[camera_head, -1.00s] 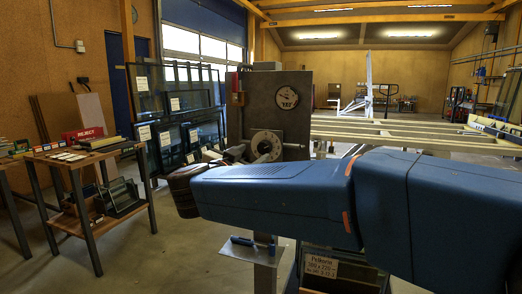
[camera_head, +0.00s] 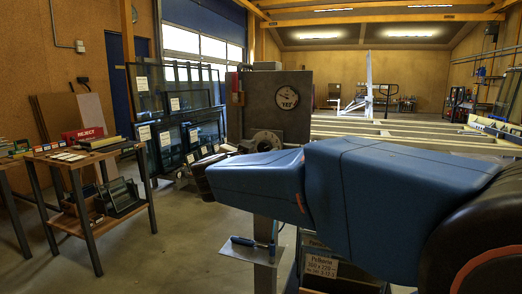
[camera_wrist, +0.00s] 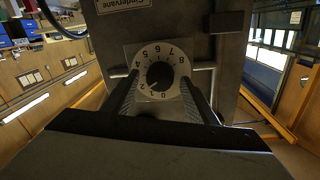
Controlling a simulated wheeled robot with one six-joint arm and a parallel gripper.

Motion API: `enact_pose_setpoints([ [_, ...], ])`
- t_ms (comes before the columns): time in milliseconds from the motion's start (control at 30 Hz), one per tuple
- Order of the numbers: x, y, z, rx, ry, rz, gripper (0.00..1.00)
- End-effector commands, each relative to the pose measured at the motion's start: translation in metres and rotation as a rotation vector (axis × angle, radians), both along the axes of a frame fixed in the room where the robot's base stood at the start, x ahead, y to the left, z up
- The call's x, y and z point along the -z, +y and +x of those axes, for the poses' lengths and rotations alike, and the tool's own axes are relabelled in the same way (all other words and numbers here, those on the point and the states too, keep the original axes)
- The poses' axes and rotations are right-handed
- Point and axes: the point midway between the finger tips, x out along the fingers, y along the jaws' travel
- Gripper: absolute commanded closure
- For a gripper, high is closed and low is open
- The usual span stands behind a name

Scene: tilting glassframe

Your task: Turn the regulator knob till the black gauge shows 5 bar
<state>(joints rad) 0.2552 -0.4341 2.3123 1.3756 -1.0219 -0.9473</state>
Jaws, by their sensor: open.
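A pale square plate with a round scale numbered 0 to 8 and a dark round knob (camera_wrist: 160,76) at its middle faces me in the wrist view. A light mark on the knob points near 1 or 2. My gripper (camera_wrist: 160,88) is open, with one ribbed finger on each side of the knob; I cannot tell whether they touch it. My arm hides part of the area below.
A table with a red REJECT box (camera_head: 83,134) stands at the left. Framed glass panes (camera_head: 172,98) stand behind it. A blue-handled clamp (camera_head: 245,241) lies on a low plate under my arm. A long pale-railed bench (camera_head: 400,131) runs behind to the right.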

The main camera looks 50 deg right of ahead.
Motion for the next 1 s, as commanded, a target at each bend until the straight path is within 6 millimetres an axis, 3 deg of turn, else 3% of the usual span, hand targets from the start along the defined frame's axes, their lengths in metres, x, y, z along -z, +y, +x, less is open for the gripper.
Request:
enact_pose_setpoints([
  [267, -0.0001, -0.0005, 0.0003, 0.0, 0.0, 0.0, 0.47],
  [433, -0.0001, -0.0005, 0.0002, 0.0, 0.0, 0.0, 0.86],
  [467, -0.0001, -0.0005, 0.0002, 0.0, 0.0, 0.0, 0.89],
  [1000, -0.0004, -0.0007, -0.0005, 0.001, -0.135, 0.055, 0.88],
])
